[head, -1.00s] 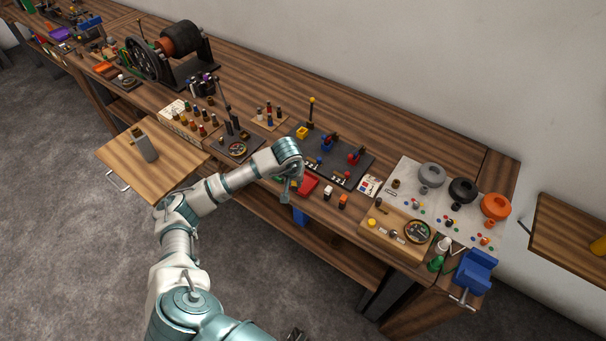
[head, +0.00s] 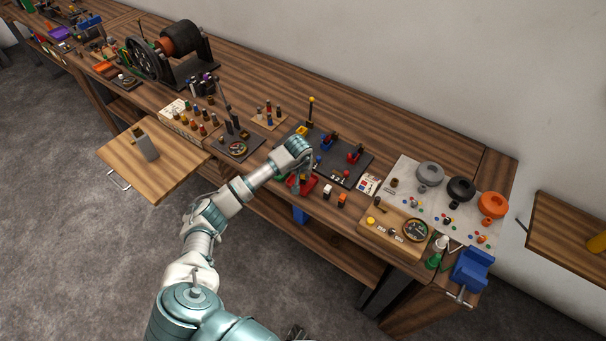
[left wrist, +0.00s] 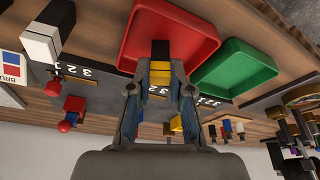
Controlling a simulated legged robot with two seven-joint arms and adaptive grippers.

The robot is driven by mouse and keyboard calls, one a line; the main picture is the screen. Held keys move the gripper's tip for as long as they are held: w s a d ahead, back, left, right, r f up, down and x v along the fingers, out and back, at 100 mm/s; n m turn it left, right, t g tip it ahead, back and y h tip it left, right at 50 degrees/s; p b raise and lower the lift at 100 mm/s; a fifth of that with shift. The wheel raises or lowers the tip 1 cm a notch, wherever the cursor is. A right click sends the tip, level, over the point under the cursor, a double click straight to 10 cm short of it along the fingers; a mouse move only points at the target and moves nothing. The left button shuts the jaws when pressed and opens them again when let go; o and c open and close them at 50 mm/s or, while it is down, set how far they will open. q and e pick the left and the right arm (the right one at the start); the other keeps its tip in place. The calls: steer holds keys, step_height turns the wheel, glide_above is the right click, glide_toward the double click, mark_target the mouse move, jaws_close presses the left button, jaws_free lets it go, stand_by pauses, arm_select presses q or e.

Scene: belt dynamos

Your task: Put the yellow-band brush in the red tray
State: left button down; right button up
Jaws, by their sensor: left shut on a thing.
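The yellow-band brush (left wrist: 160,76), a small block with a dark end and yellow bands, is held between the fingers of my left gripper (left wrist: 158,92). In the head view my left gripper (head: 297,180) is at the bench's front edge, over the red tray (head: 308,187), and mostly hides the brush. In the left wrist view the red tray (left wrist: 195,22) lies behind the brush's dark end. I cannot tell whether the brush touches the tray.
A green tray (left wrist: 238,70) is beside the red one. A white block (head: 327,191) and an orange block (head: 342,200) stand just right of the red tray. A dark board (head: 345,168) with small posts lies behind. A blue vise (head: 471,268) is at the bench's right end.

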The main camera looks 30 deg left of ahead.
arm_select(q)
steer(key=c, duration=1.2)
jaws_free()
steer(key=shift+o, duration=0.7)
steer(key=shift+a+f, duration=0.1)
steer(key=shift+a, duration=0.1)
steer(key=shift+a+r, duration=0.1)
steer(key=shift+r, duration=0.25)
steer(key=v, duration=1.1)
steer(key=shift+s+r+b, duration=0.2)
steer(key=shift+r+b, duration=0.1)
steer(key=shift+b, duration=0.05)
